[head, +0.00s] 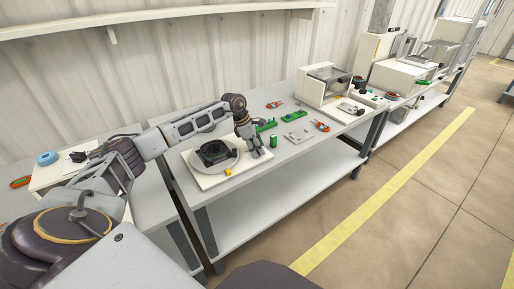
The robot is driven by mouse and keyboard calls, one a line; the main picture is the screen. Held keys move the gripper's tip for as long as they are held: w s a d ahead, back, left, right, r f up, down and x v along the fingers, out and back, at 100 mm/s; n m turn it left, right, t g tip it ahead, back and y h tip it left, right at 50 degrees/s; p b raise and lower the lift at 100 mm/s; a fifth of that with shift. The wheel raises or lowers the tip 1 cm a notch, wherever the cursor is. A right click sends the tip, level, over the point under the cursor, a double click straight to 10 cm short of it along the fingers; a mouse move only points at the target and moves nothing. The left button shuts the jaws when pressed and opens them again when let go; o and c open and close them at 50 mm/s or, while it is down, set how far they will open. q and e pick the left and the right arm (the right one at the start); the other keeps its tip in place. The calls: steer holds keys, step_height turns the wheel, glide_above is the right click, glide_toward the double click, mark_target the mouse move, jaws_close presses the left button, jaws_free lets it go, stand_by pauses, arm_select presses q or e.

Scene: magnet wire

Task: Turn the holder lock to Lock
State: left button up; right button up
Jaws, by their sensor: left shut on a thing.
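A white board (203,181) lies on the grey workbench and carries a round grey plate with a black holder (214,152) on it. A small yellow block (228,172) sits at the board's front. My left gripper (257,152) points down at the board's right side, to the right of the black holder. It is shut on a small part there, by its place the holder lock, which its fingers hide. I cannot read the lock's position or any marking. My right gripper is not in view.
Beside the left gripper are a green cylinder (273,141), a green board (293,116), a grey plate (298,136) and orange-handled tools (321,126). A white box-shaped machine (324,84) stands farther right. A wall shelf (180,15) runs above. The bench's front edge is clear.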

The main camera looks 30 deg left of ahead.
arm_select(q)
steer(key=shift+m, duration=0.5)
steer(key=o, duration=1)
steer(key=shift+v, duration=6)
steer(key=shift+w+a, duration=0.1)
steer(key=shift+w, duration=0.1)
